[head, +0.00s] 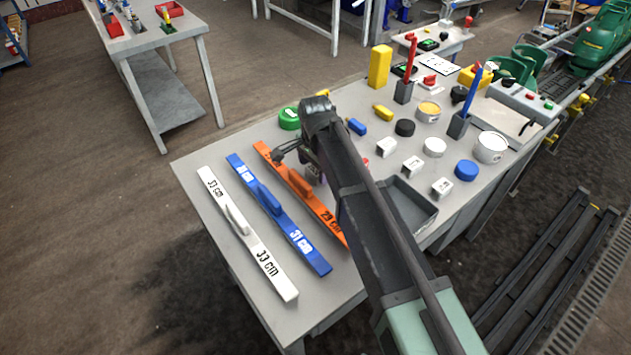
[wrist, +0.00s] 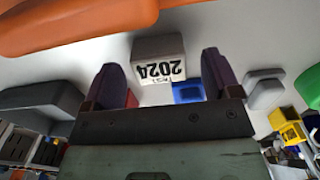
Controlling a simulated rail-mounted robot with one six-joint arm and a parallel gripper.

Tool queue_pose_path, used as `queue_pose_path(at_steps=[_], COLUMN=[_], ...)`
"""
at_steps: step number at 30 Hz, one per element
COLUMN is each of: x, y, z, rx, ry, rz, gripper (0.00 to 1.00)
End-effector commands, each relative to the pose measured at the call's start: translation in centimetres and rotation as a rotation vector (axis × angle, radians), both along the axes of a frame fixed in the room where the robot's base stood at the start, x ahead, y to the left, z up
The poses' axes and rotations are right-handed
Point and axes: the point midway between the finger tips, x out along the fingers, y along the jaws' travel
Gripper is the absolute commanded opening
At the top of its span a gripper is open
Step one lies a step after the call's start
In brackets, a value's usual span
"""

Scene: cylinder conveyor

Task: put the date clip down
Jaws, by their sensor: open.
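A grey-white date clip (wrist: 158,50) marked "2024", upside down in the wrist view, is against the pale table surface. It lies between the two purple fingers of my gripper (wrist: 161,64), with a gap visible on each side. My gripper is open. In the head view my gripper (head: 311,165) is low over the table beside the orange 29 cm bar (head: 322,216), and my arm hides this clip. Other white date clips (head: 412,165) stand to the right of my arm on the table (head: 232,132).
A blue 31 cm bar (head: 280,215) and a white 33 cm bar (head: 247,233) lie to the left. An empty grey tray (head: 431,210) sits right of my arm. Several caps, tins and blocks crowd the back right. The table's far left corner is clear.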

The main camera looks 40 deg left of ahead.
Motion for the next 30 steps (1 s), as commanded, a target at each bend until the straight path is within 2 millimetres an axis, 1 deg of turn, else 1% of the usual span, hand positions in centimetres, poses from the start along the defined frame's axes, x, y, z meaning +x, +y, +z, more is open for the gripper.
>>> queue_pose_path(at_steps=[1,3,8,9,11,18,20,26,30], x=[0.0,0.0,0.0,0.0,0.0,0.0,0.0,0.0,0.0], y=[0.0,0.0,0.0,0.0,0.0,0.0,0.0,0.0,0.0], z=[-1.8,-1.9,-1.5,-1.5,-1.4,-1.4,-1.4,-1.4,-0.7], rx=[0.000,0.000,0.000,0.000,0.000,0.000,0.000,0.000,0.000], ry=[0.000,0.000,0.000,0.000,0.000,0.000,0.000,0.000,0.000], rz=[0.000,0.000,0.000,0.000,0.000,0.000,0.000,0.000,0.000], gripper=[0.83,0.83,0.83,0.80,0.71,0.34,0.27,0.27,0.27])
